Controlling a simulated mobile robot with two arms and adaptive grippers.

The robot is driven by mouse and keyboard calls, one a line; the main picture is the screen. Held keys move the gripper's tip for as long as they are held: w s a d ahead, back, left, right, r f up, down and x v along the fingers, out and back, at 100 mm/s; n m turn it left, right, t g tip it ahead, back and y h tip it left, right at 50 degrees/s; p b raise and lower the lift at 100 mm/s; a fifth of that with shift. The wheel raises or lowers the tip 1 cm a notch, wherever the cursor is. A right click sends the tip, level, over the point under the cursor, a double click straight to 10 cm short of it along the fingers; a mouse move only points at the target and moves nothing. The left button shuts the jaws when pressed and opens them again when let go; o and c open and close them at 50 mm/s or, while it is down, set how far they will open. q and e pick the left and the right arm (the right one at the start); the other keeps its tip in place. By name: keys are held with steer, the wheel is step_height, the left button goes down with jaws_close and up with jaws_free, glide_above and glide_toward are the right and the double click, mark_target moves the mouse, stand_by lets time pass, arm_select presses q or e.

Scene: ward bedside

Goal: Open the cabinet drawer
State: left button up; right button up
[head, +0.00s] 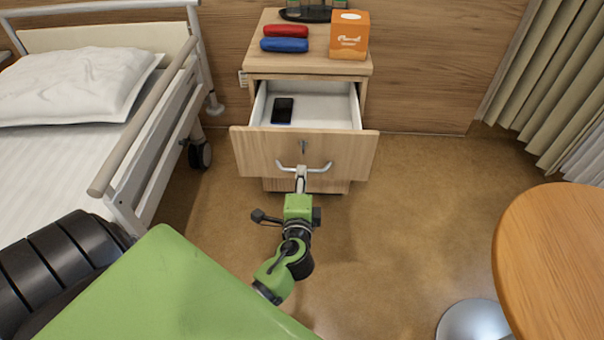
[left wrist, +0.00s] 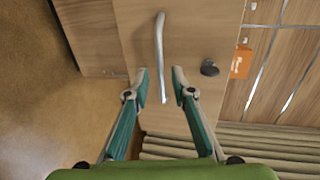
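The wooden bedside cabinet (head: 260,63) stands against the wall. Its drawer (head: 250,148) is pulled well out, showing a white inside with a dark phone (head: 283,110) in it. A curved metal handle (head: 320,168) is on the drawer front; it also shows in the left wrist view (left wrist: 160,40). My left gripper (head: 300,170) is at the handle. In the left wrist view its two fingers (left wrist: 161,80) are apart, with one end of the handle between them. I see gaps there and cannot tell any contact. My right gripper is not in view.
A red case (head: 286,30), a blue case (head: 284,45) and an orange box (head: 349,36) stand on the cabinet top. A railed bed (head: 140,130) is at the left. A round wooden table (head: 555,260) is at the right. The floor between is clear.

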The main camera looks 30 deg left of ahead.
arm_select(q)
steer(key=v, duration=0.9)
steer(key=shift+s, duration=0.1)
